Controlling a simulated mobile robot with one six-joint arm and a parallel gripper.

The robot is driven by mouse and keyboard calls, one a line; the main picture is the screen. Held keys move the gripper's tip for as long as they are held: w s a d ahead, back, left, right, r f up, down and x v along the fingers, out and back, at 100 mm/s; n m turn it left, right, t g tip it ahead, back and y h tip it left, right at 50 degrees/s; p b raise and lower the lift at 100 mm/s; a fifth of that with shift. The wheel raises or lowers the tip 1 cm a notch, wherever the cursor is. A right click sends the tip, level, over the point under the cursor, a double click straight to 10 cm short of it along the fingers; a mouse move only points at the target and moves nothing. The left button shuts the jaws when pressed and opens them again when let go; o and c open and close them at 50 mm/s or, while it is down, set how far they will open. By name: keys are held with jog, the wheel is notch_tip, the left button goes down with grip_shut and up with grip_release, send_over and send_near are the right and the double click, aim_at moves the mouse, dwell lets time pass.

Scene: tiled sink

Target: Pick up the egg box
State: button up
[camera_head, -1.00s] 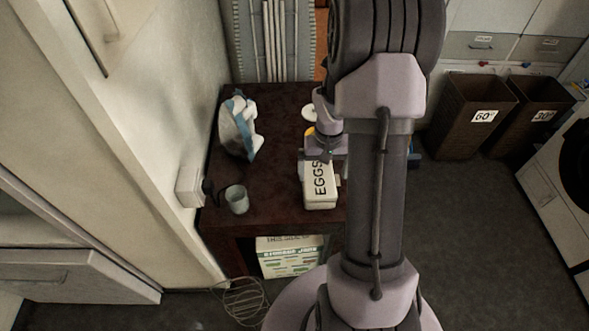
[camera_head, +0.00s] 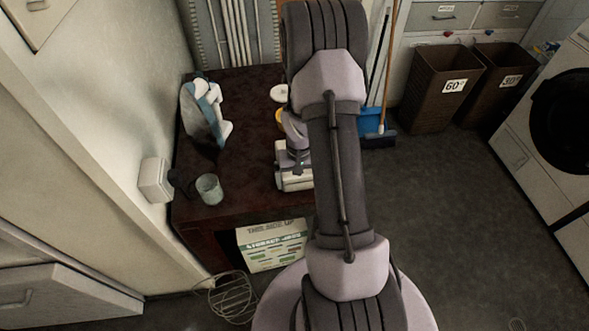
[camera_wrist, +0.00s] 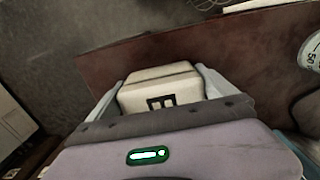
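The egg box (camera_head: 297,184) is a cream, block-shaped carton with black lettering on its top. It stands near the right front of the dark table, partly hidden by my gripper (camera_head: 294,165). In the wrist view the egg box (camera_wrist: 160,84) sits between the two grey fingers of my gripper (camera_wrist: 163,83), one on each side. The fingers are very close to its sides, and I cannot tell whether they press on it. Part of its lettering is hidden behind my gripper. The box appears to rest on the table.
A white round object (camera_head: 279,93) lies behind the box. A storage box (camera_head: 270,245) sits below. Brown bins (camera_head: 440,90) stand right, with open floor before them.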

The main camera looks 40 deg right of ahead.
jog(key=c, duration=1.3)
jog(key=shift+r, duration=0.15)
